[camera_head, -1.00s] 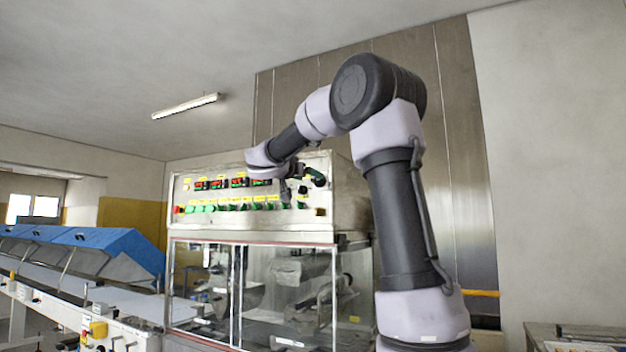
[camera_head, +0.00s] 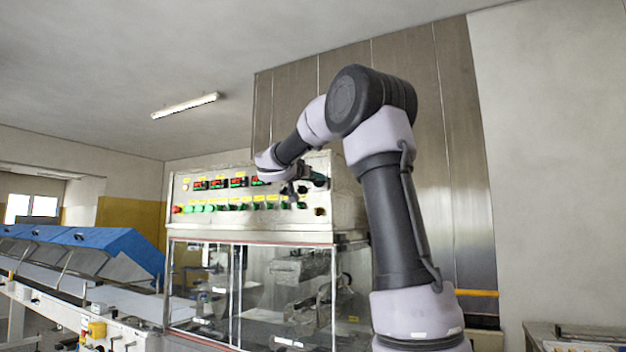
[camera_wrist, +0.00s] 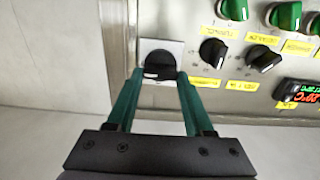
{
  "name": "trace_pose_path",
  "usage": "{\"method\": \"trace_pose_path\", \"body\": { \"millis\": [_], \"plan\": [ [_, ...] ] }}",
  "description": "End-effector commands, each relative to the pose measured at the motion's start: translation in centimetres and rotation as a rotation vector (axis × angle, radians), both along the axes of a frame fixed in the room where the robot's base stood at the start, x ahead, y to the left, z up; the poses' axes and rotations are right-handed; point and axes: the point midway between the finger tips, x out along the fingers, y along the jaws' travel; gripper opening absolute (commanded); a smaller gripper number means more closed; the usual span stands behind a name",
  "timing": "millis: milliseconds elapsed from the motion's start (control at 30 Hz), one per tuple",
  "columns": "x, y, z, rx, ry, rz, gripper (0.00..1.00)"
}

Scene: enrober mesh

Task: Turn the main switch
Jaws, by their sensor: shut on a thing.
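The main switch (camera_wrist: 159,64) is a round black knob on a pale square plate near the edge of the control panel, seen in the wrist view. My gripper (camera_wrist: 160,75) has its two green fingers on either side of this knob and is shut on it. A pale mark shows on the knob's near edge. In the head view, my wrist is at the right part of the control panel (camera_head: 235,222) and hides part of it, so the hold on the switch cannot be made out there.
Beside the switch are a black knob (camera_wrist: 213,52), another black knob (camera_wrist: 262,58), green knobs (camera_wrist: 284,16) and a red-digit display (camera_wrist: 300,92). Below the panel is a glass-fronted cabinet (camera_head: 285,300). A conveyor with blue covers (camera_head: 110,245) stands at left.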

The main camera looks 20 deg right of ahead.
Motion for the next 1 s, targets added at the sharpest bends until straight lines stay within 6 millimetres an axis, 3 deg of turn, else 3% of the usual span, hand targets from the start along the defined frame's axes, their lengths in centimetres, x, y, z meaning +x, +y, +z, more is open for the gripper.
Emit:
{"method": "trace_pose_path", "body": {
  "millis": [367, 1000],
  "plan": [
    [0.06, 0.06, -0.04, -0.087, 0.113, 0.000, 0.00],
    [0.27, 0.26, -0.21, -0.450, 0.578, 0.001, 0.00]
  ]
}}
